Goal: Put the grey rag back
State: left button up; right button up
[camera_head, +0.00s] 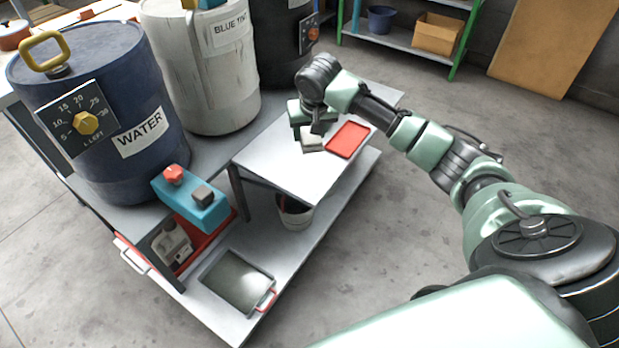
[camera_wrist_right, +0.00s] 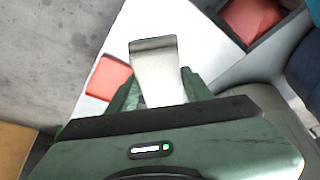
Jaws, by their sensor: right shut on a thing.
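The grey rag (camera_head: 312,143) is a small flat grey piece under my right gripper (camera_head: 310,128), over the white table top (camera_head: 283,178). In the right wrist view the grey rag (camera_wrist_right: 157,68) stands out between the green fingers of my right gripper (camera_wrist_right: 160,92), which is shut on it. A flat red tray (camera_head: 348,140) lies on the table just right of the rag; a red patch beside the rag also shows in the wrist view (camera_wrist_right: 108,78). I cannot tell whether the rag touches the table. My left gripper is not in view.
A blue WATER barrel (camera_head: 95,110), a pale BLUE TINT barrel (camera_head: 205,75) and a black barrel (camera_head: 275,45) stand at the left and back. A blue box with a red knob (camera_head: 190,198), a metal tray (camera_head: 237,282) and a white bucket (camera_head: 294,212) sit lower down.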

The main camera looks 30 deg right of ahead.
jog(key=b, duration=0.3)
send_over(309, 177)
jog(key=s, duration=0.1)
jog(key=f, duration=1.1)
jog(key=shift+s+a+f, duration=0.1)
jog(key=shift+a+f, duration=0.2)
jog(key=shift+f, duration=0.1)
notch_tip(309, 177, down, 3)
jog(key=shift+f+b, duration=0.2)
jog(key=shift+b, duration=0.1)
jog(key=shift+f, duration=0.3)
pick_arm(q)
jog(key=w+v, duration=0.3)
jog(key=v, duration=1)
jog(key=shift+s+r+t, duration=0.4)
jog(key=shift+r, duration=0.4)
pick_arm(e)
jog(key=o, duration=1.3)
jog(key=shift+f, duration=0.1)
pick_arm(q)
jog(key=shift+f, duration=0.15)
